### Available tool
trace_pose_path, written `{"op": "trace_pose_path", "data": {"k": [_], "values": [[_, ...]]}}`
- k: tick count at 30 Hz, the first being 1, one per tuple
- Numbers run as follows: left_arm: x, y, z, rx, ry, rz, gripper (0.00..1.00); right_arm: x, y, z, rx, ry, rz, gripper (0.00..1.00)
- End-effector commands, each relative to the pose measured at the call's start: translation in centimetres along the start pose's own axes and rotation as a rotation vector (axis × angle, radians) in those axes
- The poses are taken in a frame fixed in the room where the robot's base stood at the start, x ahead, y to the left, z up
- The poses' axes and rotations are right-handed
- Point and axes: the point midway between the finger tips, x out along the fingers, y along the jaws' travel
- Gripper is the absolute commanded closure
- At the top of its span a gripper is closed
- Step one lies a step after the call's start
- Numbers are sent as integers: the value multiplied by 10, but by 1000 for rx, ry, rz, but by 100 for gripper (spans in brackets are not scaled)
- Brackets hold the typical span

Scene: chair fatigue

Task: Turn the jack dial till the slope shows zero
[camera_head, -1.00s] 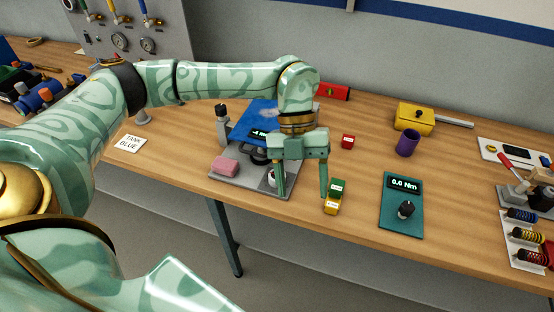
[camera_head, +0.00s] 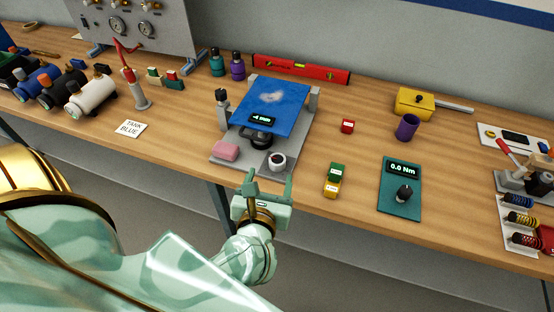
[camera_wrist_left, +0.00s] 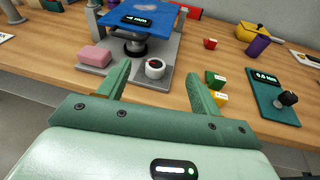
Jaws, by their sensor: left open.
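The blue plate (camera_head: 272,106) sits tilted above a grey base (camera_head: 233,161), with a small dark readout (camera_head: 262,121) at its front edge; I cannot read its value. Under the plate is the dark jack (camera_head: 257,138). A white cup-like piece with a dark top (camera_head: 277,162) stands at the base's front right corner, and a pink block (camera_head: 225,151) lies at its front left. My right gripper is out of view.
Green and yellow blocks (camera_head: 333,181) lie right of the base. A teal torque panel (camera_head: 401,188) reads 0.0 Nm. A small red block (camera_head: 347,126) and a purple cup (camera_head: 407,127) stand behind. A red level (camera_head: 300,69) lies at the back. Wood between these is bare.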

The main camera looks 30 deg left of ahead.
Motion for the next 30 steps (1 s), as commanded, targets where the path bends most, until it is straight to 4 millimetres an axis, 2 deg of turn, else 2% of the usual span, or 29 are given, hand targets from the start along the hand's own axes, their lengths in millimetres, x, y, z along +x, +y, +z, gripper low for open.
{"op": "trace_pose_path", "data": {"k": [1,3,8,11,21,24,30], "values": [[-5,2,-15,-36,65,-10,35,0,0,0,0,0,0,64],[-8,4,-28,-69,121,-20,35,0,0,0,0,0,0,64],[3,3,-35,-85,146,-27,35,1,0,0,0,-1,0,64],[22,2,-38,-84,145,-25,35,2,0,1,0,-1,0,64],[108,0,-51,-82,145,-25,35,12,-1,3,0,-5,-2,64],[126,-1,-54,-82,145,-26,35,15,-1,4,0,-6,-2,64],[147,-2,-57,-83,146,-27,35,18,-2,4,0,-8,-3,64]]}}
